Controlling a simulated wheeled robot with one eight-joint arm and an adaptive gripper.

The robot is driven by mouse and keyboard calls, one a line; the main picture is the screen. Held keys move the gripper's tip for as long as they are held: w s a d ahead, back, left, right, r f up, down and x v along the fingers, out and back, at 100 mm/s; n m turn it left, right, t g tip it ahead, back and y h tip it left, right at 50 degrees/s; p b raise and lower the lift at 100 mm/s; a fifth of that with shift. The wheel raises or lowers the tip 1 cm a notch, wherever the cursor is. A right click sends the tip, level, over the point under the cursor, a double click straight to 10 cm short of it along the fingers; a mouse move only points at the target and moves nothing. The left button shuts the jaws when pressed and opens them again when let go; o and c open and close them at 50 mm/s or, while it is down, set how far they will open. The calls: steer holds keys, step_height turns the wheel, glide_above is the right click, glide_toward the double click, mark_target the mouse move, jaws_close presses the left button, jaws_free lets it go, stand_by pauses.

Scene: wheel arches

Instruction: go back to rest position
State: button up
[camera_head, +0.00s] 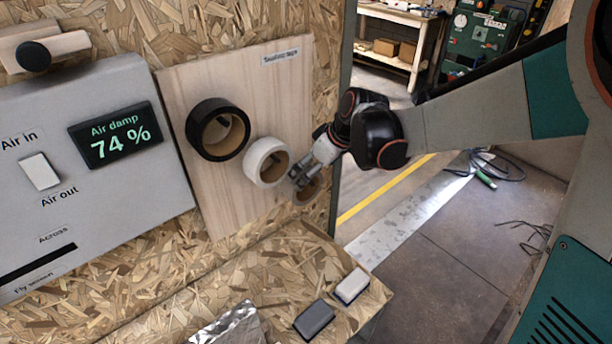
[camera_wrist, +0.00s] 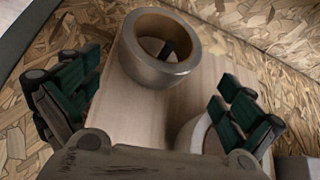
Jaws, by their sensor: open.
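My gripper (camera_head: 303,174) is in front of the lower right of a wooden board (camera_head: 240,100) in the head view. In the wrist view its two dark green finger pads (camera_wrist: 160,75) stand wide apart with nothing between them. A grey tape roll with a brown core (camera_wrist: 155,72) sits on a peg beyond the fingers. In the head view the gripper partly hides this roll (camera_head: 311,190). I cannot tell whether they touch. A white roll (camera_head: 252,165) is to its left and shows partly behind the right finger in the wrist view (camera_wrist: 189,137).
A black roll (camera_head: 203,131) hangs at the board's upper left. A grey panel (camera_head: 95,185) reads "Air damp 74 %". A chipboard shelf (camera_head: 270,270) below holds a dark block (camera_head: 314,319), a white block (camera_head: 351,286) and crumpled foil (camera_head: 228,326). Open floor (camera_head: 440,270) lies right.

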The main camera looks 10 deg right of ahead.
steer(key=s+d+r+m+t+h+b, duration=0.1)
steer(key=s+d+r+m, duration=0.25)
steer(key=s, duration=0.45)
steer(key=s+d+r+m+t+h, duration=0.15)
steer(key=s+d+r, duration=0.25)
steer(key=s, duration=0.4)
steer(key=s+d+f+m+h+b, duration=0.1)
steer(key=s+d+f+m, duration=0.1)
steer(key=s, duration=0.7)
steer(key=shift+s+d+f+m, duration=0.15)
steer(key=shift+d+f+m, duration=0.15)
steer(key=shift+d+m, duration=0.7)
steer(key=shift+h, duration=0.25)
stand_by(0.5)
